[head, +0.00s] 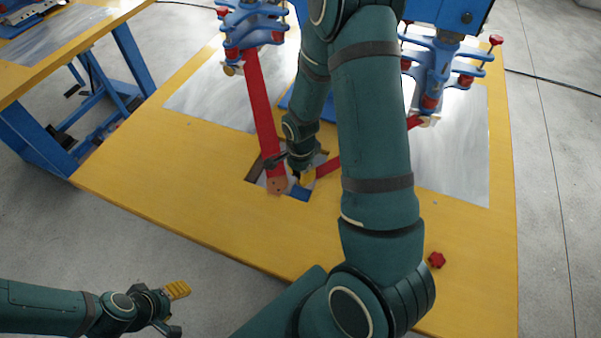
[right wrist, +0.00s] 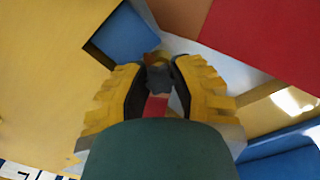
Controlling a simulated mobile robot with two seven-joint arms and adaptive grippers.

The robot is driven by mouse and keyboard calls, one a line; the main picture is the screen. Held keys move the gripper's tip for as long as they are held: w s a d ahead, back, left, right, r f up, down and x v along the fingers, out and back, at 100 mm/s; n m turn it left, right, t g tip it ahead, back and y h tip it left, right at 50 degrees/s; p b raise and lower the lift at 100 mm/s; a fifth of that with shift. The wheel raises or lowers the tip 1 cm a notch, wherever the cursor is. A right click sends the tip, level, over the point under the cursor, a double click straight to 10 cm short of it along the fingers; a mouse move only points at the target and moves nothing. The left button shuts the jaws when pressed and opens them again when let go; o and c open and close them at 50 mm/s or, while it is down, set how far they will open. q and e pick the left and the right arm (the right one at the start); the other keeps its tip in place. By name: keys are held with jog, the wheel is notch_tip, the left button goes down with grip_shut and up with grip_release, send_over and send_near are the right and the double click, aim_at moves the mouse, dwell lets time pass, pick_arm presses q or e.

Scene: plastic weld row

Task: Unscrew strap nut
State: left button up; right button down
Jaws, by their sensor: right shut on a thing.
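Two red strap arms, the left one (head: 264,120) and the right one (head: 327,167), reach from the blue clamp units to a square opening in the yellow table. My right gripper (head: 300,175) is at this opening, between the strap ends and partly hidden by its own arm. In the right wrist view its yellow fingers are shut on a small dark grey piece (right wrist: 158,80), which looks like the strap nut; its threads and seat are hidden. My left gripper (head: 180,308) is open and empty, low at the left, off the table's front edge.
The yellow table (head: 170,190) carries metal plates (head: 455,160) and blue clamp units (head: 440,65) at the back. The table's front left is clear. Another yellow table (head: 75,45) stands at the upper left.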

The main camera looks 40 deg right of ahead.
jog(key=n, duration=0.9)
jog(key=shift+n, duration=0.4)
jog(key=n, duration=0.4)
jog(key=shift+d+r+p, duration=0.1)
jog(key=shift+p, duration=0.25)
jog(key=n+p, duration=0.1)
jog(key=n, duration=0.4)
jog(key=shift+n, duration=0.4)
jog(key=c, duration=0.9)
grip_release()
